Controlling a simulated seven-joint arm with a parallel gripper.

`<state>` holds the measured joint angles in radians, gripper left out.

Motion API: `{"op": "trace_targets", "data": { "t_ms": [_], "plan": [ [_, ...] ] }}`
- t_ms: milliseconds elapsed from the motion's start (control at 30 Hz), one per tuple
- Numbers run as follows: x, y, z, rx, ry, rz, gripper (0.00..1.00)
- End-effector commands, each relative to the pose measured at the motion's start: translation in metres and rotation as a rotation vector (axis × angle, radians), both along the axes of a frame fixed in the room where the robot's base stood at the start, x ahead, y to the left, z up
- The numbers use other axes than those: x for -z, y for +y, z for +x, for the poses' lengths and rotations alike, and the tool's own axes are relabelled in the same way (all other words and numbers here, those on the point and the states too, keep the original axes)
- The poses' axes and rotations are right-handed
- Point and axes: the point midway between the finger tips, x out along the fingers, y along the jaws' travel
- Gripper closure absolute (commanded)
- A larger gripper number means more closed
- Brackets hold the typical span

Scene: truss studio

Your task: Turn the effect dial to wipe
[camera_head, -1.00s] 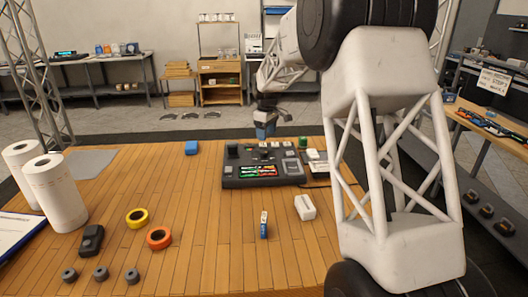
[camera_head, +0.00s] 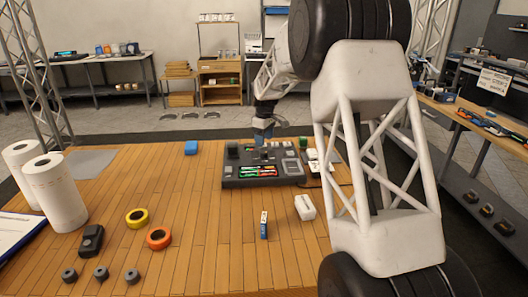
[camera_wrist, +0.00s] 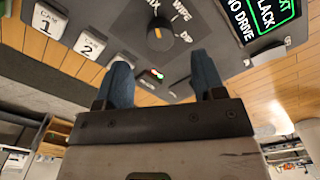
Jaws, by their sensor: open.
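The dark switcher console (camera_head: 235,182) sits on the wooden table in the head view. In the wrist view its effect dial (camera_wrist: 161,42) is a round dark knob with an orange mark. The labels MIX, WIPE and DIP curve around it from upper left to right. The orange mark points up, slightly left, towards MIX rather than WIPE. My gripper (camera_wrist: 161,74) has two blue fingers, spread apart and empty, with the dial lying ahead of the gap between them. In the head view my gripper (camera_head: 264,130) is at the console's far edge, and the dial is too small to make out.
White CAM 1 (camera_wrist: 47,20) and CAM 2 (camera_wrist: 89,46) keys flank the dial. A lit green-edged panel (camera_wrist: 265,14) is on its other side.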

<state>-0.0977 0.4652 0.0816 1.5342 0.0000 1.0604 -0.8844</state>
Motion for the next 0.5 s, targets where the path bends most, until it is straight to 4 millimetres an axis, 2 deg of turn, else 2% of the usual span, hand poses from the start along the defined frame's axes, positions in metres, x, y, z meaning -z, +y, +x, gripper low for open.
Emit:
{"op": "trace_targets", "data": {
  "t_ms": [300,500],
  "plan": [
    [0.038,0.0,-0.001,0.0,0.002,0.0,0.37],
    [0.055,0.0,0.0,0.0,0.001,0.0,0.37]
  ]
}}
